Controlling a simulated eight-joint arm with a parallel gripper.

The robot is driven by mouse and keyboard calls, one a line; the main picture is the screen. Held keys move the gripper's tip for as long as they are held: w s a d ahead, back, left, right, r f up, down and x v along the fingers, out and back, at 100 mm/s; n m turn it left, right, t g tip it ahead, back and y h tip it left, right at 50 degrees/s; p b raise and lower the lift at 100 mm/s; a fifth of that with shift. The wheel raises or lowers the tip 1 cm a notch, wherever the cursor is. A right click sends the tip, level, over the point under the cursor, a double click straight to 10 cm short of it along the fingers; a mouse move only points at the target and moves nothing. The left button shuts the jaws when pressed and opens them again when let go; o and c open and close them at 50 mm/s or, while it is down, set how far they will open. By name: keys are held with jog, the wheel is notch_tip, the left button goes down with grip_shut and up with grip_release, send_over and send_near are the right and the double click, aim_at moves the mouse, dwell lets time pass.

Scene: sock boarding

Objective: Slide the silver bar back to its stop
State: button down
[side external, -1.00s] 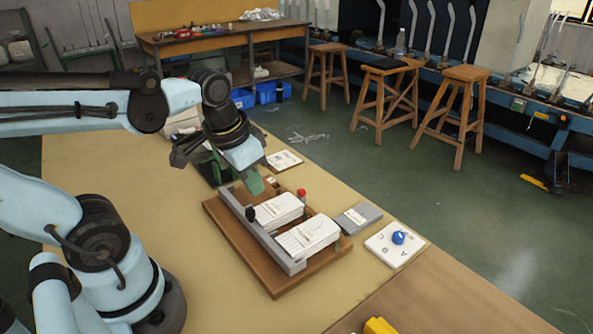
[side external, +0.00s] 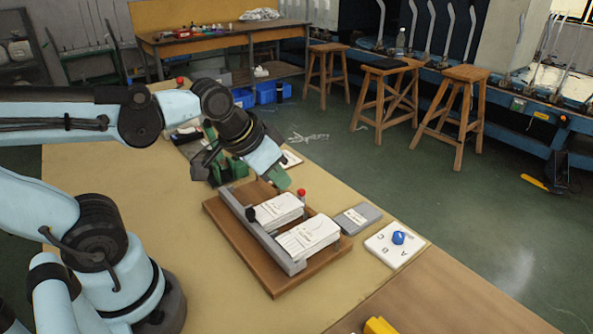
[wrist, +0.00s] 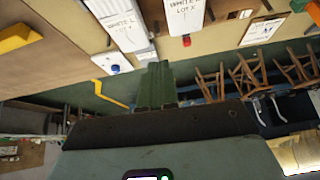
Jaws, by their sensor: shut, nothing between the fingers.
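The silver bar (side external: 277,246) lies lengthwise on the brown wooden board (side external: 278,287), along the left side of two white stacks. A black knob (side external: 251,214) sits on it. The near stack (side external: 308,236) and far stack (side external: 278,208) lie close to its right. My gripper (side external: 281,181) is above the board's far end, past the far stack and apart from the bar. Its green fingers are together and empty, as the wrist view (wrist: 157,85) also shows. I cannot make out the bar's stop.
A grey block (side external: 357,218) and a white panel with a blue knob (side external: 398,238) are to the right. A yellow object (side external: 379,326) is at the near edge. The table left of the board is clear.

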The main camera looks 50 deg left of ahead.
jog(key=w+r+m+g+y, duration=0.2)
jog(key=w+m+g, duration=0.35)
jog(key=g, duration=0.45)
jog(key=shift+n, duration=0.35)
jog(key=x, duration=0.9)
jog(key=shift+w+f, duration=0.2)
jog(key=shift+f, duration=0.2)
jog(key=s, duration=0.1)
jog(key=s+a, duration=0.1)
jog(key=s, duration=0.1)
jog(key=shift+a+r, duration=0.1)
jog(key=shift+a, duration=0.15)
jog(key=shift+s+a, duration=0.2)
jog(key=shift+s, duration=0.15)
jog(key=shift+s, duration=0.1)
